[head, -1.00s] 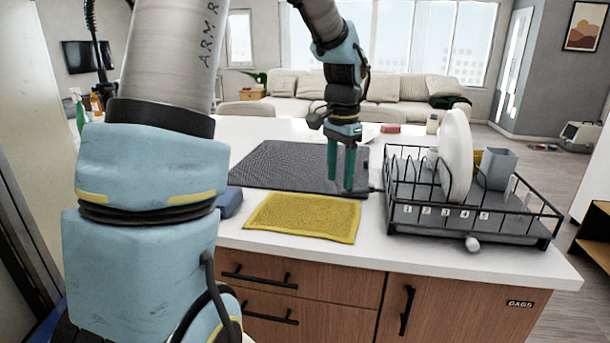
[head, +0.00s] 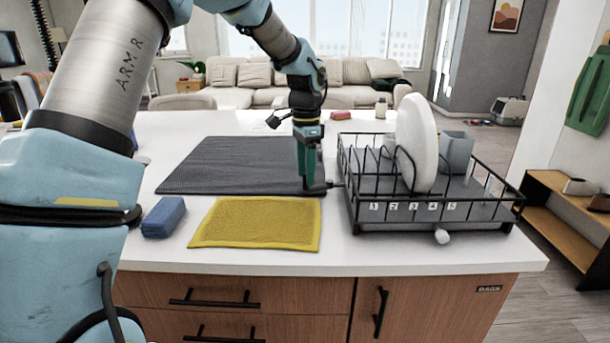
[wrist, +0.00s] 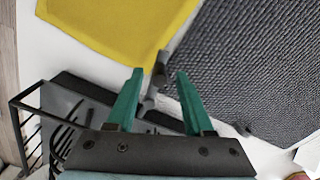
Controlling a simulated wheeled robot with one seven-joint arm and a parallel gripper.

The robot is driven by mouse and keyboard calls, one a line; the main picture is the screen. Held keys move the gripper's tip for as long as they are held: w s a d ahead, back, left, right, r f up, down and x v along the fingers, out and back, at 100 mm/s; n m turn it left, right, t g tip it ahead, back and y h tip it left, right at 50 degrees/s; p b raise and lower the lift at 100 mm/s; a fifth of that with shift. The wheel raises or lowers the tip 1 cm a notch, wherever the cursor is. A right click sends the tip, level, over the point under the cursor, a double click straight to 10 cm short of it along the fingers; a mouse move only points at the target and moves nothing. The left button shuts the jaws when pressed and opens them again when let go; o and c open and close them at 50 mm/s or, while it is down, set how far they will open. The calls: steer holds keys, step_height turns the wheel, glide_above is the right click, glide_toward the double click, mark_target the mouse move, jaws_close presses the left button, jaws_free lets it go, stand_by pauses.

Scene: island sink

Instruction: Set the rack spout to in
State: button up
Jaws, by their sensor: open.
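The black wire dish rack (head: 432,226) stands on the white counter at the right. A short dark spout (head: 322,187) sticks out from its left side towards the dark mat; in the wrist view the spout (wrist: 162,62) shows beyond and between my fingertips. My gripper (head: 309,187) points down with its green fingers at the spout, left of the rack. In the wrist view my gripper (wrist: 157,72) is open, with a finger on each side of the spout's line. I cannot tell whether either finger touches it.
A yellow cloth (head: 258,222) lies in front of the dark mat (head: 230,165), with a blue sponge (head: 163,217) to its left. The rack holds a white plate (head: 417,140) and a grey cup (head: 456,152).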

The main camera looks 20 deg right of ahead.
steer(key=shift+f, duration=1.1)
jaws_close()
stand_by(0.7)
